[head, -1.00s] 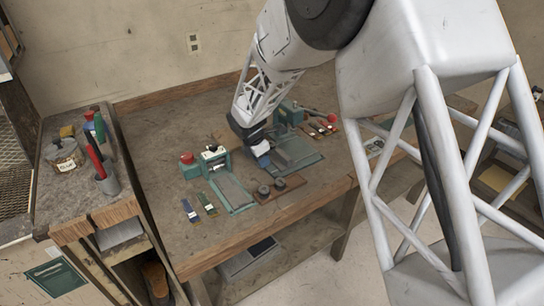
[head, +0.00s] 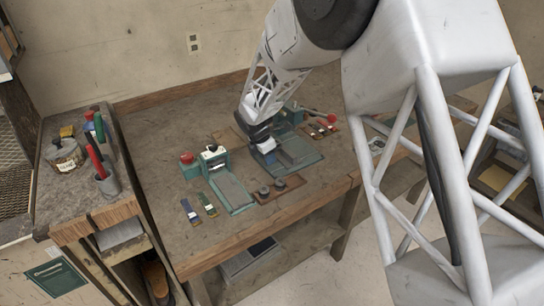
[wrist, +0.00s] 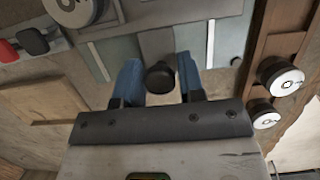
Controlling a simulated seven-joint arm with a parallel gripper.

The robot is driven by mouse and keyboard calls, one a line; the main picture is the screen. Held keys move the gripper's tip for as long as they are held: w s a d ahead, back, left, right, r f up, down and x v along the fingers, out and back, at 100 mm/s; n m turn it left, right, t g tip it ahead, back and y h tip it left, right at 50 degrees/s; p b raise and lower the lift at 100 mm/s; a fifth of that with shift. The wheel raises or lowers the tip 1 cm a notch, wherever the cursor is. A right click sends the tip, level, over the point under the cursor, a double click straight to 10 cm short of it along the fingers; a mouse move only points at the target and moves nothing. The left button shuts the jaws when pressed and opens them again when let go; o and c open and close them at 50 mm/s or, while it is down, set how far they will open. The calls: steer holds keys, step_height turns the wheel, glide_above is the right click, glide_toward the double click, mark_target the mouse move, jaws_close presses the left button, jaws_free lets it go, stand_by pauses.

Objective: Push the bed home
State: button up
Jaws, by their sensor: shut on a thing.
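My gripper (head: 268,157) is at the left side of the right-hand green machine (head: 291,114), low over the bench. In the wrist view my gripper's blue fingers (wrist: 160,82) are shut on a round black knob (wrist: 160,75). The knob sits at the end of a grey tongue (wrist: 157,42) that runs to a flat grey plate, which looks like the bed (wrist: 207,38). In the head view the grey bed (head: 297,149) lies on a green base, right of my gripper. The knob is hidden there.
A second green machine (head: 213,160) with a grey plate stands to the left. A wooden block with dark round pieces (head: 279,188) lies in front. Small coloured strips (head: 208,204) lie at front left. A red-tipped lever (head: 331,114) sticks out at right. The bench's left rear is clear.

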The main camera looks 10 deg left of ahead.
mark_target(285, 147)
steer(key=shift+w+d, duration=2.8)
steer(key=o, duration=0.5)
steer(key=shift+r, duration=0.15)
steer(key=shift+r, duration=3.1)
